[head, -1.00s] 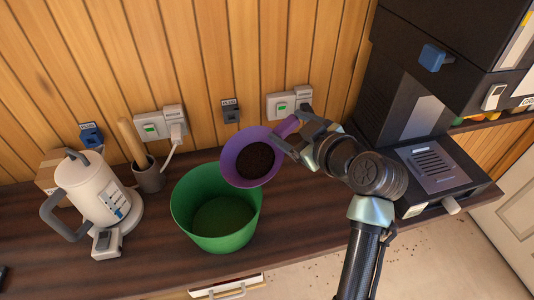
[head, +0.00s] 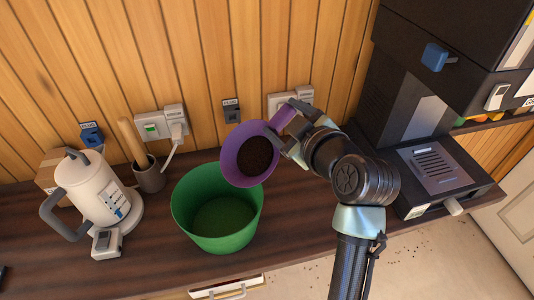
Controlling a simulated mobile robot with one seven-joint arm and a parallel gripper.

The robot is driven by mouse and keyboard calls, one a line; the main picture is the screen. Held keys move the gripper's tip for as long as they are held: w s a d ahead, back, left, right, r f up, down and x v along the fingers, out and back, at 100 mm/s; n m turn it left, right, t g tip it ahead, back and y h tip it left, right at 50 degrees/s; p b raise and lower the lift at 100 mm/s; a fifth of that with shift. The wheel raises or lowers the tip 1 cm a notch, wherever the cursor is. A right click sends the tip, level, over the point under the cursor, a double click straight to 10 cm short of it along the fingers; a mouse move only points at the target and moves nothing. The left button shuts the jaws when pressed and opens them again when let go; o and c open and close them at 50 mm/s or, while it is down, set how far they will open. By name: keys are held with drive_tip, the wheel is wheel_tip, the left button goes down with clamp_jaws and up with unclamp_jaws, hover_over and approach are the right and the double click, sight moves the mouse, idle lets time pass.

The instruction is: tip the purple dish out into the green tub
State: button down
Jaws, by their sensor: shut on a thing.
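The purple dish (head: 229,162) is held up by its handle at the right rear rim of the green tub. It is tilted toward the tub, and dark brown contents show inside it. My gripper (head: 287,125) is shut on the dish's purple handle, to the right of the bowl. The green tub (head: 190,221) stands upright on the dark wooden counter and looks empty inside. The dish's lower edge overlaps the tub's rim in the picture; I cannot tell whether they touch.
A white kettle (head: 88,190) and a grey cup (head: 149,176) with a wooden handle stand left of the tub. A black machine (head: 400,120) stands at the right. Sockets (head: 152,126) line the wooden wall behind. The counter's front edge is close to the tub.

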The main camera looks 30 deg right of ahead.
drive_tip(key=shift+s+a+r+n+t+h+b, duration=0.15)
drive_tip(key=shift+a+r+n+t+h+b, duration=0.3)
drive_tip(key=shift+a+r+n, duration=0.65)
drive_tip(key=shift+a+r+m, duration=0.1)
drive_tip(key=shift+a+m, duration=0.05)
drive_tip(key=shift+m, duration=0.15)
drive_tip(key=shift+s+a+r+n+h+b, duration=0.1)
drive_tip(key=shift+a+r+n+h+b, duration=0.3)
drive_tip(key=shift+a, duration=0.35)
drive_tip(key=shift+a+r+n+h+b, duration=0.15)
drive_tip(key=shift+a+r+n, duration=0.35)
drive_tip(key=shift+a, duration=0.25)
